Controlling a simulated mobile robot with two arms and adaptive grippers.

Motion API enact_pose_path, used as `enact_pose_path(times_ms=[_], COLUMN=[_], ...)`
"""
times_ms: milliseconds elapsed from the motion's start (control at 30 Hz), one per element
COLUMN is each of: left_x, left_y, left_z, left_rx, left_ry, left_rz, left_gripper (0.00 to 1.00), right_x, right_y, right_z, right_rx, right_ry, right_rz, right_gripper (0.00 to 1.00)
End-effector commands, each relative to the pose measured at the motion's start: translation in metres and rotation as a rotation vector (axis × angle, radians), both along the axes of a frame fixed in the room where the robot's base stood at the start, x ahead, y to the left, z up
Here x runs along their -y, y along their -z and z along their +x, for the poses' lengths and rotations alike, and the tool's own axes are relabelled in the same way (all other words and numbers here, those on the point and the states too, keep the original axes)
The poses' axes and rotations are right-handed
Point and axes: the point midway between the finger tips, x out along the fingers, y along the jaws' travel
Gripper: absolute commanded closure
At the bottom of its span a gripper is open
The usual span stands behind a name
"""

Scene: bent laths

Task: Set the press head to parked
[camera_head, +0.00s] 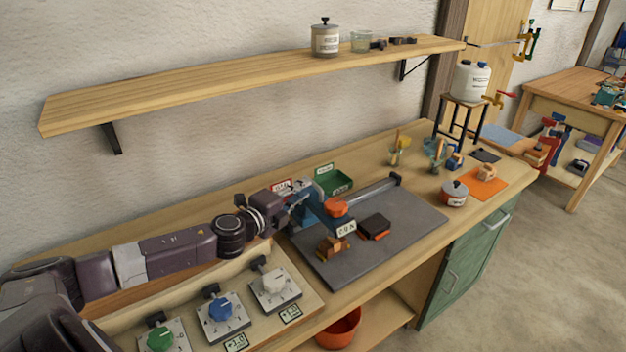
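What looks like the press is a blue body (314,218) with an orange part (336,207) on top, standing on a dark grey board (400,240) on the bench. A small label (346,230) sits at its front. My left arm comes in from the left, and my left gripper (290,203) is at the blue body's left side. Its fingers overlap the body in the picture, so I cannot tell whether they touch it or how far they are open. A bar (365,193) runs along the board's back edge. My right gripper is out of view.
A panel with green (159,338), blue (220,308) and white (274,281) knobs lies in front of my arm. A brown block (333,248) and a black-orange block (375,227) lie on the board. A green tray (334,182) stands behind. A shelf (220,80) hangs above.

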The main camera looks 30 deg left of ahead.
Motion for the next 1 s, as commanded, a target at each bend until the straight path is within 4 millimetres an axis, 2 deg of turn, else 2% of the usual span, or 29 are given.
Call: enact_pose_path(times_ms=[33, 100, 167, 267, 400, 533, 667, 867, 1000], left_x=[0.0, -0.001, -0.001, 0.001, 0.0, 0.001, 0.0, 0.0, 0.0], left_y=[-0.003, -0.001, 0.0, 0.003, 0.007, 0.01, 0.011, 0.011, 0.011], left_z=[0.007, 0.017, 0.025, 0.037, 0.05, 0.056, 0.059, 0.059, 0.059], left_rx=[0.003, 0.003, 0.003, 0.002, 0.001, 0.0, 0.0, -0.001, -0.001], left_ry=[-0.001, -0.003, -0.003, -0.001, -0.001, 0.0, 0.0, 0.0, 0.0], left_rz=[-0.002, -0.002, -0.003, -0.003, -0.003, -0.001, 0.0, 0.0, -0.001], left_gripper=[0.83, 0.83, 0.83, 0.83, 0.83, 0.83, 0.83, 0.83, 0.98], right_x=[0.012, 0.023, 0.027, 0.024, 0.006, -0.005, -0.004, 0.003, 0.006], right_y=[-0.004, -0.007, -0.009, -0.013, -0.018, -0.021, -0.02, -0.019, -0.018], right_z=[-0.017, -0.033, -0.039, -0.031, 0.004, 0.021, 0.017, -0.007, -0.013], right_rx=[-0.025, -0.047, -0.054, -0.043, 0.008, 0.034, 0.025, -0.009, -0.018], right_ry=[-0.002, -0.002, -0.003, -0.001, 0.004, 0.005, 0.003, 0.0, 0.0], right_rz=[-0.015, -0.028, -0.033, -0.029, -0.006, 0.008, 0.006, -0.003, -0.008], right_gripper=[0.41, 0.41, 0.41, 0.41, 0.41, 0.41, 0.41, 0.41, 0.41])
